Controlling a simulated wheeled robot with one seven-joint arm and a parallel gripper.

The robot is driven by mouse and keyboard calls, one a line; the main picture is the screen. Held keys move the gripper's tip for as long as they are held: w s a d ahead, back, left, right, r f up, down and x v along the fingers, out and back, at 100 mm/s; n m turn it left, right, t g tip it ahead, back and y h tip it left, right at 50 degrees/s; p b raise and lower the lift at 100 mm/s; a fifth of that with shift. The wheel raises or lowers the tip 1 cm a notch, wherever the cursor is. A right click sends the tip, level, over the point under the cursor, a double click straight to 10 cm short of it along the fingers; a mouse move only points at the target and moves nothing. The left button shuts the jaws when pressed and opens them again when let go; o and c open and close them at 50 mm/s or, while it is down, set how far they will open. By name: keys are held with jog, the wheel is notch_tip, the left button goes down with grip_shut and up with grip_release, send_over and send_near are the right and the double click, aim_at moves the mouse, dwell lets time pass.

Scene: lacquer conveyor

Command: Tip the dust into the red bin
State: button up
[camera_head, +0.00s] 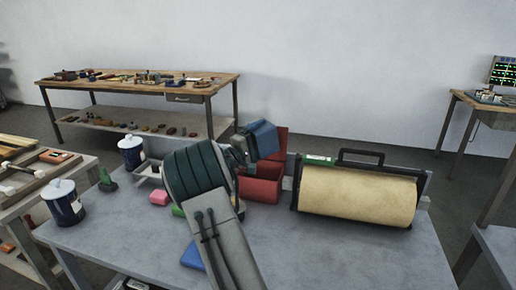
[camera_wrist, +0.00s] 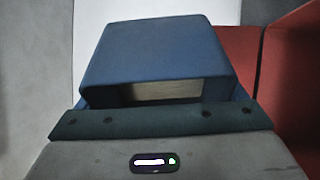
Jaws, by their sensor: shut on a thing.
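A blue box-like container (camera_head: 262,138), probably the dust holder, is held up and tilted at the end of my arm. In the wrist view the blue container (camera_wrist: 160,52) fills the middle, with a pale patch in its near opening. I cannot tell whether that patch is dust. My gripper (camera_head: 240,150) is shut on the container. The red bin (camera_head: 262,186) stands on the grey table, just below and right of the container, with a red panel raised behind it. Red walls (camera_wrist: 292,85) show at the right of the wrist view. My arm hides part of the bin's left side.
A large tan roll (camera_head: 357,194) in a dark frame stands right of the bin. The grey table's (camera_head: 360,255) front right is clear.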

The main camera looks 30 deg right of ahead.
jog(key=shift+f+n+t+h+b, duration=0.15)
jog(key=shift+n+t+h+b, duration=0.4)
jog(key=shift+b, duration=1.2)
jog(key=shift+r+m+h, duration=0.2)
jog(key=shift+m+h, duration=0.05)
jog(key=shift+h, duration=0.1)
jog(key=shift+a, duration=0.1)
